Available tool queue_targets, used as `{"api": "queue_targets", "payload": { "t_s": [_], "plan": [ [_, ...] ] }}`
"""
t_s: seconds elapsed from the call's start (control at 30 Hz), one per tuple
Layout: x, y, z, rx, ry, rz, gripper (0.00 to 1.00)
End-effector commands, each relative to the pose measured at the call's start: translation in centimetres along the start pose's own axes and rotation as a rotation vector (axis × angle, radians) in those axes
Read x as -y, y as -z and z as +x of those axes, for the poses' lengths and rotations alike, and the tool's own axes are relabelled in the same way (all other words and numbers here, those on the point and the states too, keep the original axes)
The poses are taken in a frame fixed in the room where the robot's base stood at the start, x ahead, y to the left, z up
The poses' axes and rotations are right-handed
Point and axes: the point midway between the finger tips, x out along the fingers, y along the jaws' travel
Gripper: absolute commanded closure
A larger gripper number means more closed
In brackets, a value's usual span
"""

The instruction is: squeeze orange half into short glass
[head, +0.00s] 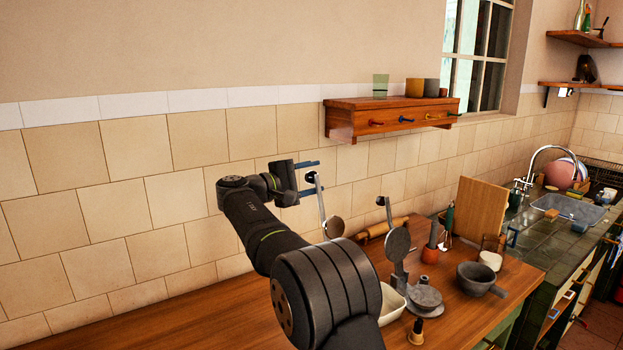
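My gripper (316,178) is in the air in front of the tiled wall, its two blue fingers apart. The top of a slim metal lever (321,203) shows at the finger gap; I cannot tell if it touches them. The lever runs down to a round metal end (333,227), and its lower part is hidden behind my arm. I cannot make out an orange half. A green glass (381,85) stands on the wall shelf, but I cannot tell if it is the short glass.
The wooden counter (190,318) is clear at left. At right stand a hinged metal press (397,243), a white dish (391,304), a grey mortar (475,279) and a cutting board (480,212). A sink lies beyond.

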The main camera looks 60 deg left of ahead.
Motion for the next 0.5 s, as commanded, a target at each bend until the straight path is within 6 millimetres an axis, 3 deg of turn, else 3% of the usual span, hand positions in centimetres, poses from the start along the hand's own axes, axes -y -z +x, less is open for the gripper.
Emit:
{"api": "queue_targets", "payload": {
  "t_s": [0.27, 0.5],
  "plan": [
    [0.0, 0.0, -1.4, -0.002, 0.0, 0.0, 0.5],
    [0.0, 0.1, -6.7, -0.004, -0.001, 0.0, 0.5]
  ]
}}
